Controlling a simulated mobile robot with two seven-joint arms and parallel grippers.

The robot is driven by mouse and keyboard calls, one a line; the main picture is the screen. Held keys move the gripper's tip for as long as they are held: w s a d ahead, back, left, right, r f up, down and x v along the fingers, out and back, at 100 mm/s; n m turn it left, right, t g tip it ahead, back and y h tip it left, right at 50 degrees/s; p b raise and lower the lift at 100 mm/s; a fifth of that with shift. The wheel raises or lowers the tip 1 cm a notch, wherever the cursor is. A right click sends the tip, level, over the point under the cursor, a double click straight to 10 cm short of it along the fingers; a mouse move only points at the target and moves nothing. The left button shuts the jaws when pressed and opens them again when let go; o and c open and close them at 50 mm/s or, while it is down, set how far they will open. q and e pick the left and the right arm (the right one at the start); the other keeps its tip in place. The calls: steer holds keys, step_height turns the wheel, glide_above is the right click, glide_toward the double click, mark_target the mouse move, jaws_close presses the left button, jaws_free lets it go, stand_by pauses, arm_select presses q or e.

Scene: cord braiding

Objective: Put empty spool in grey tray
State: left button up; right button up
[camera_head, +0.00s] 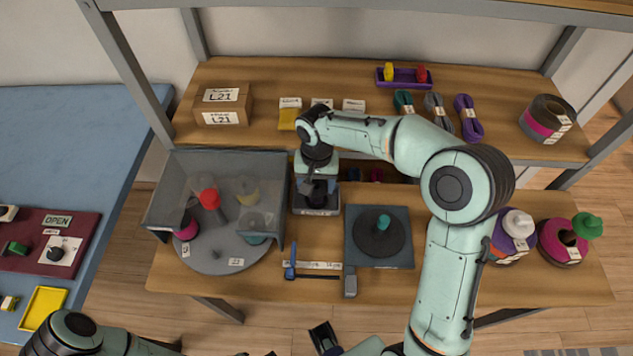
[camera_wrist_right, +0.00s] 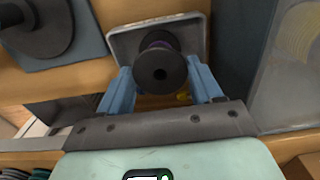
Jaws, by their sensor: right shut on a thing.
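My right gripper (camera_head: 318,190) reaches down from above at the middle of the bench, over a grey tray (camera_head: 316,211) with a label on its front. In the right wrist view, its blue fingers (camera_wrist_right: 163,88) are shut on a black spool (camera_wrist_right: 160,72), one at each side. A little purple shows behind the flange. The grey tray (camera_wrist_right: 125,42) is right behind the spool; I cannot tell whether they touch. Part of my left arm shows at the lower left, but I cannot make out its gripper.
A clear-walled enclosure (camera_head: 168,190) over a round turntable stands close left of the tray. A dark square plate (camera_head: 362,256) with a disc is at right. Cord spools (camera_head: 560,242) stand farther right. The shelf (camera_head: 270,72) above holds a box and cord bundles.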

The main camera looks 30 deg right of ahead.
mark_target(316, 188)
steer(key=shift+f, duration=0.15)
steer(key=o, duration=1)
steer(key=shift+o, duration=0.2)
steer(key=shift+r, duration=0.25)
step_height(316, 188, up, 12)
steer(key=p, duration=0.1)
steer(key=shift+p, duration=0.3)
steer(key=shift+f, duration=0.15)
